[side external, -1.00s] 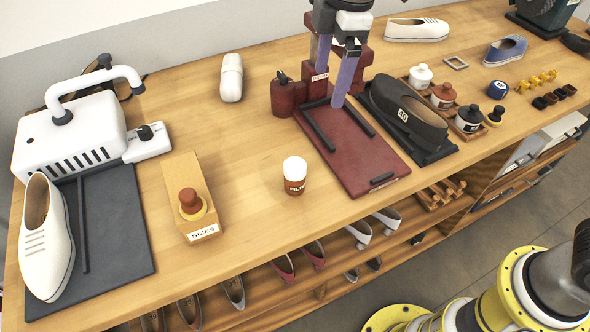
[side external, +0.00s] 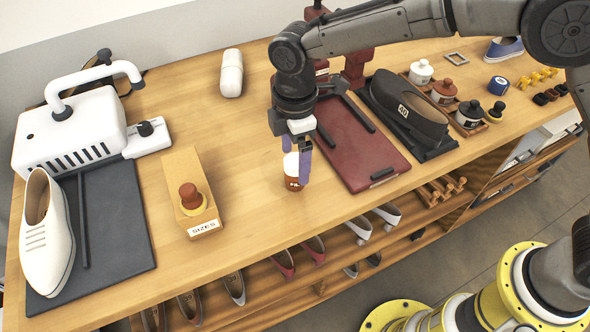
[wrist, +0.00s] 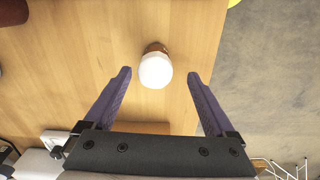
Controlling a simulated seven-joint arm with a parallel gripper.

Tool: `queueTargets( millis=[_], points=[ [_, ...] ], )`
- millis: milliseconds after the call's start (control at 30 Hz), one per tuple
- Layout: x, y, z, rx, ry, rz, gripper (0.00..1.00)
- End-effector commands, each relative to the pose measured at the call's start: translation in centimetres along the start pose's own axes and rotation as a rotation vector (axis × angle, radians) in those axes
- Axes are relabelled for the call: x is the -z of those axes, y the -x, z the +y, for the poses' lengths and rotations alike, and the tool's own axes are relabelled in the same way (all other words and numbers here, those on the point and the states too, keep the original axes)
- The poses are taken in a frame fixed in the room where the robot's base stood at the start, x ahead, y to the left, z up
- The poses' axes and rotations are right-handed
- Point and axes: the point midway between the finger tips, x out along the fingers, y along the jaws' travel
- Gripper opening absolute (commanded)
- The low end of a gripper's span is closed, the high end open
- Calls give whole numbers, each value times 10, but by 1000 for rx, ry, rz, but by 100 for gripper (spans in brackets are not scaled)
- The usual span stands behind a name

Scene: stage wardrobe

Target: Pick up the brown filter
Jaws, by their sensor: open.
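The brown filter (side external: 294,184) is a small brown cylinder with a white domed top and a partly hidden label. It stands upright on the wooden workbench near the front edge. In the wrist view its white top (wrist: 155,70) lies between and slightly beyond the fingertips, with a little brown showing behind it. My gripper (side external: 297,165) is over the filter, its purple fingers pointing down. In the wrist view the gripper (wrist: 161,74) is open, with a gap on each side of the filter. In the side view one finger partly covers the filter.
A wooden block marked SIZES (side external: 190,200) stands to the left. A dark red press base (side external: 360,150) is close on the right, beside a black shoe (side external: 408,108). A white capsule (side external: 231,73) lies at the back. The bench (side external: 250,200) is clear around the filter.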

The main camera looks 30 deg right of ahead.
Motion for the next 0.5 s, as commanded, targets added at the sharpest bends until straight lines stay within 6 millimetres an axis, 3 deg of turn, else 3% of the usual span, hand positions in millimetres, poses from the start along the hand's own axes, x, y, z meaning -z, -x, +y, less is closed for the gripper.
queueTargets(
  millis=[300, 500],
  points=[
    [-3, -42, 6, 3, -1, -2, 90],
    [-3, -51, 6, 1, -1, 0, 90]
  ],
)
